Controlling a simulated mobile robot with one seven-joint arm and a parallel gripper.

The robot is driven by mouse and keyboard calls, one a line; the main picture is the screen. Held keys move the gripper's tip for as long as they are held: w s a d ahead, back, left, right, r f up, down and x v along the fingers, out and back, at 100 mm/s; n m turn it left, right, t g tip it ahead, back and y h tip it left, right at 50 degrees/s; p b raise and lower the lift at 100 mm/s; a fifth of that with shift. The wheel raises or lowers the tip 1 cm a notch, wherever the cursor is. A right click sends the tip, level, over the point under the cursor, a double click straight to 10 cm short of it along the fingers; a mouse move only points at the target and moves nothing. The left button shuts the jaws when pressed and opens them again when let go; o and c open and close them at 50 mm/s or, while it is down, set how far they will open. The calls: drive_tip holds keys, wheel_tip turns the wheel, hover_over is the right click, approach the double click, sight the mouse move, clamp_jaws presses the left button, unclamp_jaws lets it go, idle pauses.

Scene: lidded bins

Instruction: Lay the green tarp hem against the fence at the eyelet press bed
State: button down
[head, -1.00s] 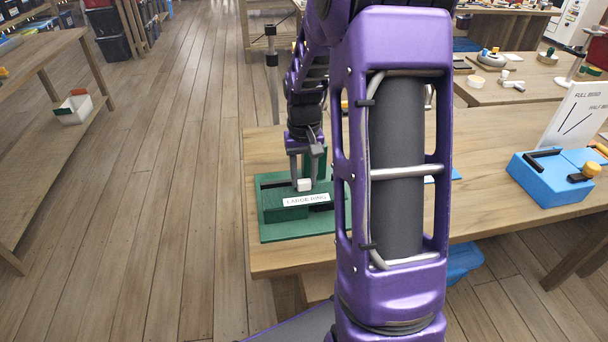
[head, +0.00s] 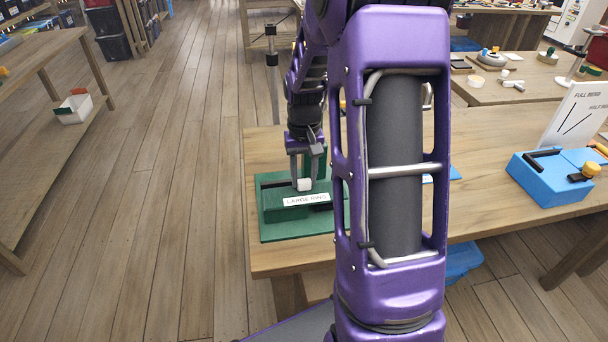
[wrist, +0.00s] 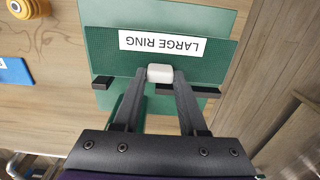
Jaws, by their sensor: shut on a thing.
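A green press (head: 272,228) with a "LARGE RING" label stands at the near left corner of the wooden table; in the wrist view its label (wrist: 178,45) reads upside down. Dark bars (wrist: 195,91) run along one side of its textured green surface (wrist: 105,55). My gripper (head: 303,183) points down over the press. In the wrist view my gripper (wrist: 162,76) has its fingertips closed on a small white block (wrist: 160,71), right by the label's edge. I cannot tell which green part is the tarp hem, or whether the block is joined to it.
A blue fixture (head: 545,185) with a white sign (head: 575,115) stands on the table to the right. My arm hides the table's middle. A shelf (head: 50,120) with a white bin (head: 74,108) stands at the left, with clear floor between.

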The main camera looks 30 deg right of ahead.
drive_tip(key=shift+f, duration=0.35)
idle(0.4)
drive_tip(key=shift+c, duration=1.9)
unclamp_jaws()
drive_tip(key=shift+r, duration=0.1)
wheel_tip(320, 180, up, 17)
drive_tip(key=p, duration=0.2)
drive_tip(key=shift+a+r, duration=0.1)
